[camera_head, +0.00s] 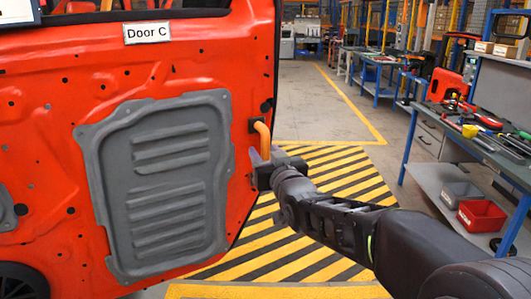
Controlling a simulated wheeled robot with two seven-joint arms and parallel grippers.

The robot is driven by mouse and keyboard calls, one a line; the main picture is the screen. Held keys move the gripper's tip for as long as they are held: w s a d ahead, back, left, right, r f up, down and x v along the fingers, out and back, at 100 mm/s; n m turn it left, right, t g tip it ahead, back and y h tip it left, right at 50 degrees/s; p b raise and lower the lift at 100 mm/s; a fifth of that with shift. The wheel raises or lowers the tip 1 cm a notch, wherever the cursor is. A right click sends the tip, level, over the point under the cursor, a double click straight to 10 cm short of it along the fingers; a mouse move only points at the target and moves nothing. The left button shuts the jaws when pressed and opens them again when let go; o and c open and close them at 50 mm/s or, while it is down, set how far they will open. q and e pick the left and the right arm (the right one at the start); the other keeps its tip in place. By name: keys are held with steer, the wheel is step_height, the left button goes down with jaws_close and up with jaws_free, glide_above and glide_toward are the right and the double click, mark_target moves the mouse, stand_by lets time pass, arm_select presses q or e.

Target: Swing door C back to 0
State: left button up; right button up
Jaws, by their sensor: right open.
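Door C (60,110) is a large red door panel that fills the left of the head view. It carries a white "Door C" label (147,33) near its top and a grey ribbed cover plate (165,180). An orange handle (263,138) stands out from the door's right edge. My right gripper (262,163) is at the lower part of this handle, with its fingers open. I cannot tell whether the fingers touch the handle or the door. My left gripper is not in view.
A workbench (480,150) with tools runs along the right side, with a red bin (481,216) on its lower shelf. Yellow and black floor stripes (345,170) lie beyond the door's edge. The aisle behind is clear.

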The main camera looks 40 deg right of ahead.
jaws_close()
stand_by(0.3)
stand_by(1.1)
